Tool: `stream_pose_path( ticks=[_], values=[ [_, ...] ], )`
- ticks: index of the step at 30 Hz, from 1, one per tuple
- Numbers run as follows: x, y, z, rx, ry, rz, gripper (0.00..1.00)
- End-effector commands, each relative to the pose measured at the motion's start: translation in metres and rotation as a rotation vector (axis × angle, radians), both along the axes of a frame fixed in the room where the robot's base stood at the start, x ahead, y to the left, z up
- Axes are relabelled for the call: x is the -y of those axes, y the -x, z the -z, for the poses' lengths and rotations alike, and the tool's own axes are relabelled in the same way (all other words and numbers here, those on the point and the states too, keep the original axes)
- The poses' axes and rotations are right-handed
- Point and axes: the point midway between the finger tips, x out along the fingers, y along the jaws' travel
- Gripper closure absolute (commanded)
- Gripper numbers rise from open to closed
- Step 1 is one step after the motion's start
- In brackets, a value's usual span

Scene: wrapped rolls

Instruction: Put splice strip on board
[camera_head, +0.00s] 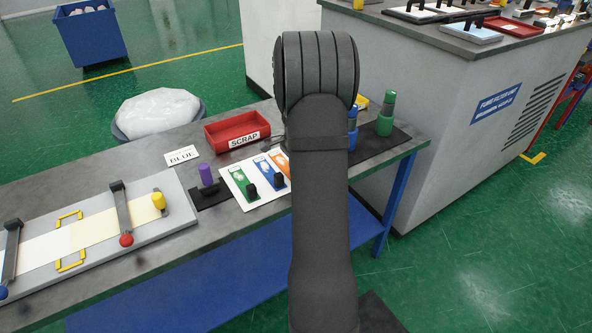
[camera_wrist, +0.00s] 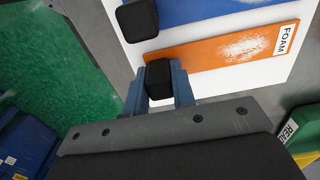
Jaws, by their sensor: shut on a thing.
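A white panel (camera_head: 240,187) carries green (camera_head: 238,177), blue (camera_head: 262,170) and orange (camera_head: 277,161) strips, each with a black grip block. In the wrist view, my gripper (camera_wrist: 160,82) is shut on the black block of the orange strip (camera_wrist: 222,50), marked FOAM. This strip appears flat over the panel; I cannot tell whether it touches. The blue strip (camera_wrist: 195,10) lies beside it. In the head view my arm hides the gripper. A pale board (camera_head: 150,245) at the left holds a white and cream web, a yellow frame (camera_head: 68,262) and clamps.
A card reading BLUE (camera_head: 182,155) and a red SCRAP tray (camera_head: 237,130) lie behind the panel. A purple-topped piece (camera_head: 207,175) stands between panel and board. Green (camera_head: 386,115) and blue bottle-like pieces stand at the right on a dark mat.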

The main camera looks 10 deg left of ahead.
Motion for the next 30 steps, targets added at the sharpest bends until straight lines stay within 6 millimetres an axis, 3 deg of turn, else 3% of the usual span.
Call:
stream_pose_path(
  ticks=[1,4,15,30],
  values=[
    [0.0,0.0,0.001,0.0,0.0,0.0,0.73],
    [0.0,0.0,0.001,0.0,0.0,0.0,0.55],
    [0.0,0.0,-0.006,0.002,-0.001,0.0,0.55],
    [0.0,-0.001,-0.101,0.004,-0.001,0.0,0.55]
  ],
)
